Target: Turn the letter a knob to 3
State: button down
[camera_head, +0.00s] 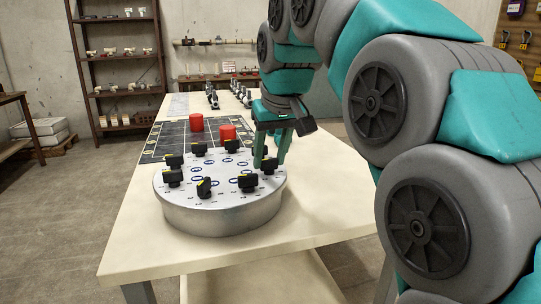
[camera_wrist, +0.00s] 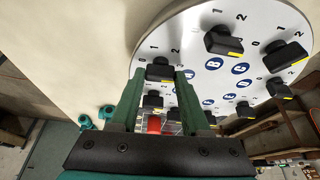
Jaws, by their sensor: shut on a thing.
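A round silver drum (camera_head: 225,213) stands on the table, with a white top that carries several black knobs with yellow marks. Each knob has printed numbers around it and a blue letter oval (camera_wrist: 240,55) toward the drum's middle. My gripper (camera_head: 271,163) reaches down at the drum's right edge. Its two green fingers are closed on the sides of one black knob, the held knob (camera_wrist: 160,69), seen between the fingertips in the wrist view. The numbers 1 and 2 show beside it.
A neighbouring knob (camera_wrist: 222,40) sits close to my fingers. Two red cylinders (camera_head: 196,123) stand on a dark marked mat (camera_head: 165,143) behind the drum. Small fittings (camera_head: 241,94) stand farther back on the table (camera_head: 150,243). The table's front left is clear.

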aim_at(274, 182)
jog(key=shift+m, duration=0.6)
jog(key=shift+c, duration=1.9)
grip_release()
jog(key=shift+r, duration=0.1)
jog(key=a+v, duration=0.1)
jog(key=v, duration=0.6)
jog(key=shift+s+d+r, duration=0.2)
jog(key=shift+d+r, duration=0.1)
jog(key=shift+d, duration=0.05)
